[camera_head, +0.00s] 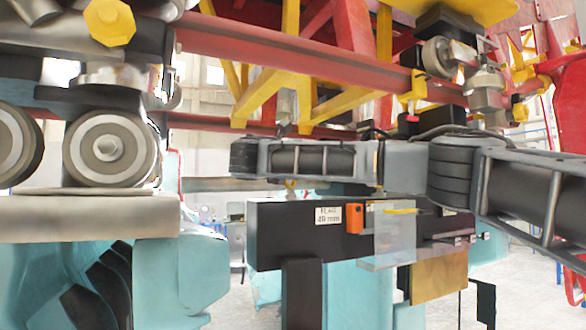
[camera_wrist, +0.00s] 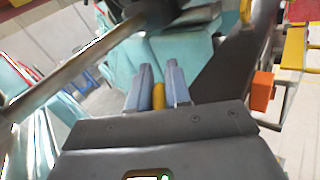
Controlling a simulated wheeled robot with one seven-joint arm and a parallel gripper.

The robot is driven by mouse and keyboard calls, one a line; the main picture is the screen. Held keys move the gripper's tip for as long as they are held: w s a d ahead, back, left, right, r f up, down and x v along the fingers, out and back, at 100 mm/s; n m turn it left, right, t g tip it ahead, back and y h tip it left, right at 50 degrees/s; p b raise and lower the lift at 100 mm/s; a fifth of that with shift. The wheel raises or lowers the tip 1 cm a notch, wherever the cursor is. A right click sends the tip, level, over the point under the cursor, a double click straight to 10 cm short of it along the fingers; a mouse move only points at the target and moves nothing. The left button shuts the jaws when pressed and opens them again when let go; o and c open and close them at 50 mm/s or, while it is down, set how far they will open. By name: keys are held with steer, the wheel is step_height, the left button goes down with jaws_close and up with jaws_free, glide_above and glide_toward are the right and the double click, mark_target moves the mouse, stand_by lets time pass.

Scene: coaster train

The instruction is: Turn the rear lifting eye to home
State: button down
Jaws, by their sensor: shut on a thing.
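In the wrist view my gripper (camera_wrist: 160,70) has its two blue-grey fingers closed on a small yellow piece (camera_wrist: 158,96), which looks like the lifting eye. Only a narrow upright strip of it shows between the fingers, so its turn angle cannot be told. In the head view a small yellow bit (camera_head: 291,186) shows just under my arm, above the dark bar; I cannot tell whether it is the same piece. My fingers are not clearly visible in the head view.
A dark bar (camera_head: 270,235) with a "40 mm" label carries an orange box (camera_head: 355,218) and a clear panel (camera_head: 395,235). The orange box (camera_wrist: 262,91) also shows in the wrist view. A red rail (camera_head: 300,55) runs above my arm. Large wheels (camera_head: 108,148) stand at left.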

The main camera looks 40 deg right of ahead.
steer(key=shift+a+r, duration=0.1)
steer(key=shift+r, duration=0.15)
steer(key=c, duration=1.5)
jaws_free()
steer(key=shift+w, duration=0.1)
steer(key=o, duration=0.3)
steer(key=shift+f, duration=0.15)
steer(key=shift+o, duration=0.2)
steer(key=shift+r, duration=0.5)
step_height(320, 180, up, 3)
steer(key=shift+b, duration=0.8)
steer(key=s+d+r+b, duration=0.3)
steer(key=s+d+r, duration=0.4)
steer(key=s+d, duration=0.1)
steer(key=shift+s, duration=0.25)
